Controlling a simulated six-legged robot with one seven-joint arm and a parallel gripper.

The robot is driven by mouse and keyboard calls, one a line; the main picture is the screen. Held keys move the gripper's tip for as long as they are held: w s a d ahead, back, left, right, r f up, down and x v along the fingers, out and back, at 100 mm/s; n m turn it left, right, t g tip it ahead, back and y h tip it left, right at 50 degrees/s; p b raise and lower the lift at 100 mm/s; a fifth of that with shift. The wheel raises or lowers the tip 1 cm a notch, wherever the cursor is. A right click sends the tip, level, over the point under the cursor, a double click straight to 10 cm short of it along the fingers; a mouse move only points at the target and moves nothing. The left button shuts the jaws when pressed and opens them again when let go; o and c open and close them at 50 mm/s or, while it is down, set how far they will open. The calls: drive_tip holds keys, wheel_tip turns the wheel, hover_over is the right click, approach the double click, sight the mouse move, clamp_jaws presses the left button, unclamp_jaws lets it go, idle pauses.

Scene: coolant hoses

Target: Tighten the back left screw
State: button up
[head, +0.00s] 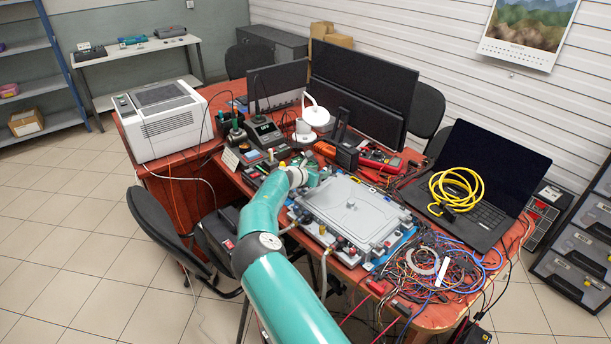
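A grey metal housing with a raised lid (352,207) lies on the red table, on a blue base. Fittings and hoses come off its near left side. My teal arm reaches up from the bottom of the picture and bends over the housing's back left corner. My gripper (318,177) is at or just above that corner, small and partly hidden by my wrist. I cannot tell whether it touches the housing, or whether its fingers are open or shut. The back left screw cannot be made out. Any tool in the gripper cannot be made out either.
A laptop (486,180) with a coiled yellow cable (456,190) stands to the right. A tangle of wires (432,264) lies at the front right. Soldering gear (262,130), multimeters (380,160) and monitors (363,85) crowd the back. A white printer (163,120) stands left.

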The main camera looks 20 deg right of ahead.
drive_tip(key=v, duration=0.8)
drive_tip(key=shift+s+a, duration=0.1)
drive_tip(key=shift+s, duration=0.05)
drive_tip(key=shift+r, duration=0.1)
